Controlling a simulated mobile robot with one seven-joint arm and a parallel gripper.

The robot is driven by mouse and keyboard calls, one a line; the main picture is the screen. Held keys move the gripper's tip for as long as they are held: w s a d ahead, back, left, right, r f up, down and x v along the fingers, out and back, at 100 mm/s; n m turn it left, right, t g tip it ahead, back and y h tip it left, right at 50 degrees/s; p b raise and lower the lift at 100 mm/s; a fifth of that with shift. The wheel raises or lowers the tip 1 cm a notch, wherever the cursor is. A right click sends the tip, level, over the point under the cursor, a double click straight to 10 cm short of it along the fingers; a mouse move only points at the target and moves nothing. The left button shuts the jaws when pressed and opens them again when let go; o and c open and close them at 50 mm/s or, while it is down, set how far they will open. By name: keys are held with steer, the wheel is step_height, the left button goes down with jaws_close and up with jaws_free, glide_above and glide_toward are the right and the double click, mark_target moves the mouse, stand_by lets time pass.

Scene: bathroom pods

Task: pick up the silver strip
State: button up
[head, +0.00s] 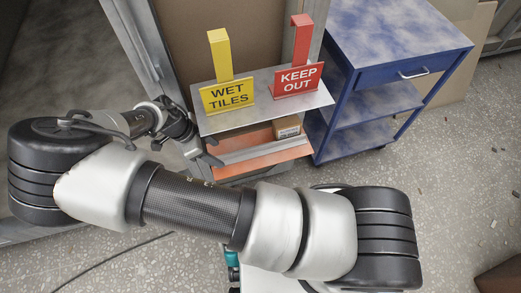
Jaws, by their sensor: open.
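The silver strip (264,149) is a long, thin grey bar lying across the orange lower shelf (262,161). It runs from near my gripper at the left up towards the right. My gripper (213,151) is at the left end of this shelf, close to the strip's left end. Its dark fingers are apart, with nothing seen between them. I cannot tell whether a finger touches the strip or the shelf. The upper shelf overhangs the back of the lower one and hides part of it.
A small cardboard box (287,127) stands on the lower shelf at the right. The grey upper shelf (257,103) holds a yellow "WET TILES" sign (227,95) and a red "KEEP OUT" sign (298,80). A blue cart (397,40) stands at the right.

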mark_target(224, 156)
steer(key=shift+w+b+x, duration=0.2)
steer(key=shift+b+x, duration=0.2)
steer(key=shift+x, duration=1)
steer(key=shift+w+b+x, duration=0.15)
steer(key=shift+b+x, duration=0.2)
steer(key=shift+x, duration=1.05)
steer(key=shift+a+r, duration=0.1)
steer(key=shift+c, duration=0.2)
steer(key=c, duration=1.3)
steer(key=shift+r, duration=0.1)
